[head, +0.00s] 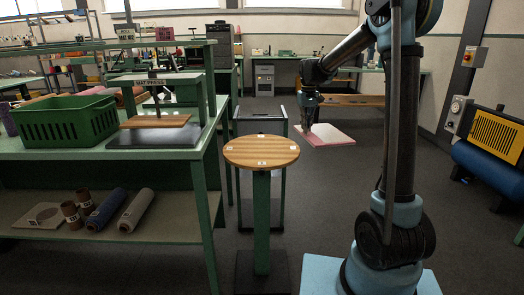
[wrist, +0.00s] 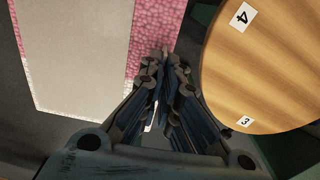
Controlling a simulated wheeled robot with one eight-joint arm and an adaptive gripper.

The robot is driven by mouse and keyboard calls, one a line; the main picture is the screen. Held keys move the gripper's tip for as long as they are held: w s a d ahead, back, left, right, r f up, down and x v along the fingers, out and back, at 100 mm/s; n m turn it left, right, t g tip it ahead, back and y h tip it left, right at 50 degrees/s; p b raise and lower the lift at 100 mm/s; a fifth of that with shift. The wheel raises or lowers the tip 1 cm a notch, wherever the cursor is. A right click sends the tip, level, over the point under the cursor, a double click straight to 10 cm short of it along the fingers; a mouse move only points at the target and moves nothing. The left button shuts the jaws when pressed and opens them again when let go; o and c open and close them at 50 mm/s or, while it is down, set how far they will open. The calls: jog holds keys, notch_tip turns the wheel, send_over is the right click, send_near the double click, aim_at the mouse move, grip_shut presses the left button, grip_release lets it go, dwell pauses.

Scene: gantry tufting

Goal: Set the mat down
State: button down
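The mat is a flat rectangle with a pale middle and pink pile showing at its edges. In the head view the mat (head: 328,136) hangs in the air over the floor, right of and behind the round wooden table (head: 262,148). My gripper (head: 308,130) is at its left edge. In the wrist view the fingers (wrist: 165,58) are nearly together on the pink edge of the mat (wrist: 85,50), with its pale face showing. The round table top (wrist: 265,60) is close by on the right, with number tags 4 and 3. The exact grip contact is small.
A green bench (head: 100,155) on the left carries a green crate (head: 65,120) and a mat press (head: 160,110) with a wooden board. Rolls (head: 105,210) lie on its lower shelf. A yellow and blue machine (head: 492,140) stands right. Floor between is clear.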

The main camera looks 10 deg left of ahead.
jog(key=s+a+r+n, duration=0.5)
jog(key=s+a, duration=0.4)
jog(key=s, duration=0.2)
jog(key=s+a+r+n, duration=0.4)
jog(key=s+a+n, duration=0.2)
jog(key=s+a, duration=0.45)
send_over(253, 157)
jog(key=f, duration=0.9)
jog(key=shift+w+f, duration=0.2)
jog(key=shift+f, duration=0.1)
jog(key=c, duration=2.3)
grip_release()
jog(key=shift+f, duration=0.1)
jog(key=o, duration=0.5)
